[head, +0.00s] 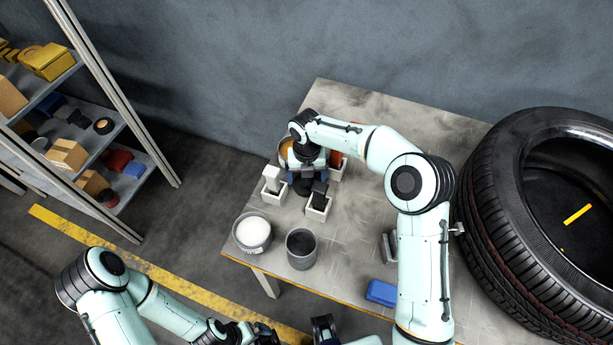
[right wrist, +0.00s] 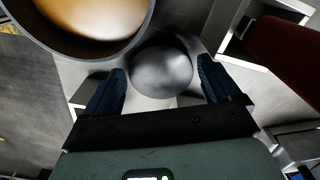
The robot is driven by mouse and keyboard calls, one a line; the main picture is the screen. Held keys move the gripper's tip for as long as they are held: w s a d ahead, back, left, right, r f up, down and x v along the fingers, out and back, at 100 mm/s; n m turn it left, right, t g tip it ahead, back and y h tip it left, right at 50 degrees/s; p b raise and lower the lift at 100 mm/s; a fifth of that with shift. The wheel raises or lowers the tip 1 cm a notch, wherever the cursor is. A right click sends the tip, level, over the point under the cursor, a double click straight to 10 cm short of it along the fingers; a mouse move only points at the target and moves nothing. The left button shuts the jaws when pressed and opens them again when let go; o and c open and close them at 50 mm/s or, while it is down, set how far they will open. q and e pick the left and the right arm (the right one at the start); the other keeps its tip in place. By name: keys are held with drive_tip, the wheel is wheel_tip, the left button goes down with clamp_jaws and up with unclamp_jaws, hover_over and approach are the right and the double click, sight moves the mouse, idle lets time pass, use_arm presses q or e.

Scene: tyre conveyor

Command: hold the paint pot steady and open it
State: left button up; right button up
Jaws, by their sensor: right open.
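Three open-topped pots stand on the table: one with white contents (head: 252,232), one with dark contents (head: 301,248), and one with orange contents (head: 284,152), partly behind my right arm. The orange pot also shows at the top left of the right wrist view (right wrist: 95,15). My right gripper (head: 306,182) points down beside the orange pot. In the right wrist view its fingers (right wrist: 163,85) are open, with a dark grey rounded thing (right wrist: 163,70) between and beyond them; contact is not clear. My left gripper (head: 265,333) is low at the bottom edge, its jaws unclear.
Small white square holders (head: 318,208) stand around the right gripper. A blue block (head: 381,292) lies near the table's front edge. A large tyre (head: 490,200) fills the right side. A shelf (head: 75,130) stands at left. The table's back middle (head: 400,110) is clear.

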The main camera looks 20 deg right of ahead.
sight(306, 180)
use_arm(q)
drive_tip(key=shift+w+r+p, duration=0.25)
drive_tip(key=shift+r+p, duration=0.1)
drive_tip(key=shift+r, duration=0.1)
drive_tip(key=shift+w+r+p, duration=0.2)
drive_tip(key=shift+r+p, duration=0.15)
drive_tip(key=shift+r, duration=0.1)
use_arm(e)
wheel_tip(306, 180, up, 11)
drive_tip(key=shift+r, duration=0.15)
